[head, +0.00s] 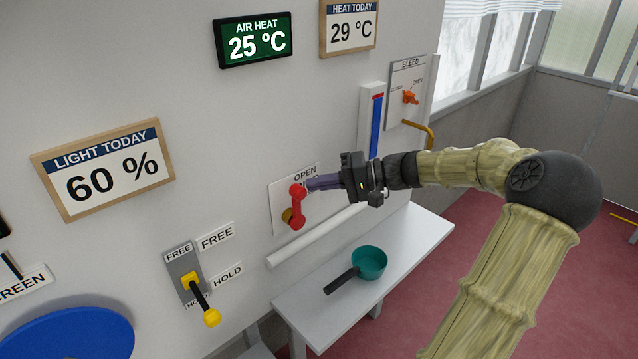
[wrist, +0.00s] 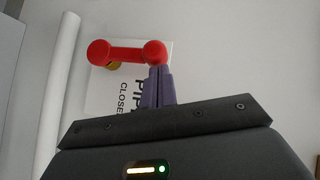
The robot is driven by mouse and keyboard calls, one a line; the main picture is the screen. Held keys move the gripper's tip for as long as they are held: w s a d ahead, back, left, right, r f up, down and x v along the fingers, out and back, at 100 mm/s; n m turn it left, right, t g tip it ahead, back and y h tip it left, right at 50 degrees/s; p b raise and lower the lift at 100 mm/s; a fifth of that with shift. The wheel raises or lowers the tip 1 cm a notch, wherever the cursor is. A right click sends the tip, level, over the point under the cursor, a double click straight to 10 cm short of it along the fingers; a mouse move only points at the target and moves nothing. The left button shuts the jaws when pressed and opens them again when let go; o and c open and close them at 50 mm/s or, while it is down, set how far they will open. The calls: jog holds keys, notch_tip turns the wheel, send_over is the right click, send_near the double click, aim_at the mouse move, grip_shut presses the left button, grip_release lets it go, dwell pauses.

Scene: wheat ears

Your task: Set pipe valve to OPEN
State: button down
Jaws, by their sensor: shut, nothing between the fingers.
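The pipe valve's red handle (head: 297,206) is on a white plate (head: 280,203) on the wall, with a brass part behind its lower end. The handle stands roughly upright, its upper knob just below the word OPEN. My gripper (head: 309,184) is shut and empty, its purple fingertips right beside the upper knob; I cannot tell whether they touch. In the wrist view the handle (wrist: 126,54) lies sideways, and the shut fingers (wrist: 158,72) end at its right knob. Part of the plate's lettering, with CLOSED readable, shows there; the fingers hide some of the plate.
A white pipe (head: 315,237) runs below the valve. A table (head: 413,237) with a teal pan (head: 369,262) stands beneath. A yellow-knobbed FREE/HOLD lever (head: 200,299) is lower left. An orange BLEED valve (head: 410,97) and a blue gauge (head: 376,125) are to the right.

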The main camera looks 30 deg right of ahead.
jog(key=shift+a, duration=0.1)
jog(key=w+d+v, duration=0.1)
jog(key=w+v, duration=0.1)
jog(key=v, duration=1.1)
jog(key=shift+w+d+r+p, duration=0.15)
jog(key=shift+w+d+p, duration=0.15)
jog(key=shift+d+p, duration=0.1)
